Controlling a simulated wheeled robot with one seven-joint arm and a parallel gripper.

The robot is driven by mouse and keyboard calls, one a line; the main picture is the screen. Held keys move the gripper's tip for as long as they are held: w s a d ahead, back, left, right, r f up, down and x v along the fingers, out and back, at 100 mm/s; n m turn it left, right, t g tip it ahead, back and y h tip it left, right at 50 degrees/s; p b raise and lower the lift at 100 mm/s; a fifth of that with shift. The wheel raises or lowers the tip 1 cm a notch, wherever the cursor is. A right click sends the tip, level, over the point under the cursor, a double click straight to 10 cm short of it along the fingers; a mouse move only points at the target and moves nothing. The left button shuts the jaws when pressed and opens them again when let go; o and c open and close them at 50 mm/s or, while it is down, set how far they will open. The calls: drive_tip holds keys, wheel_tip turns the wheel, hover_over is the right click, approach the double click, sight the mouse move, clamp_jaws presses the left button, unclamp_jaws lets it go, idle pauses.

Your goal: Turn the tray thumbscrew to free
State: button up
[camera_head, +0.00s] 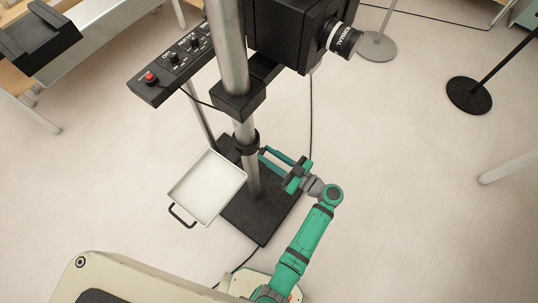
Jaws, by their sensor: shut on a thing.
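The tray (209,187) is a shallow pale metal tray with a dark handle at its lower left. It sits beside the steel column (251,178), just below a black collar (246,144). The tray thumbscrew (262,150) is a small dark knob on the collar's right side, mostly hidden by the fingertips. My green gripper (264,156) reaches in from the right, level with the collar, with its fingers shut on the thumbscrew. The screw's turn angle is too small to tell.
A large black camera (295,30) and a black control panel (175,62) with a red button are mounted above on the column. The black base plate (262,215) lies below on the floor. A cable hangs behind my gripper.

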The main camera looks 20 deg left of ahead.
drive_tip(key=shift+f, duration=0.1)
drive_tip(key=o, duration=1.1)
drive_tip(key=shift+c, duration=0.2)
drive_tip(key=v, duration=1.1)
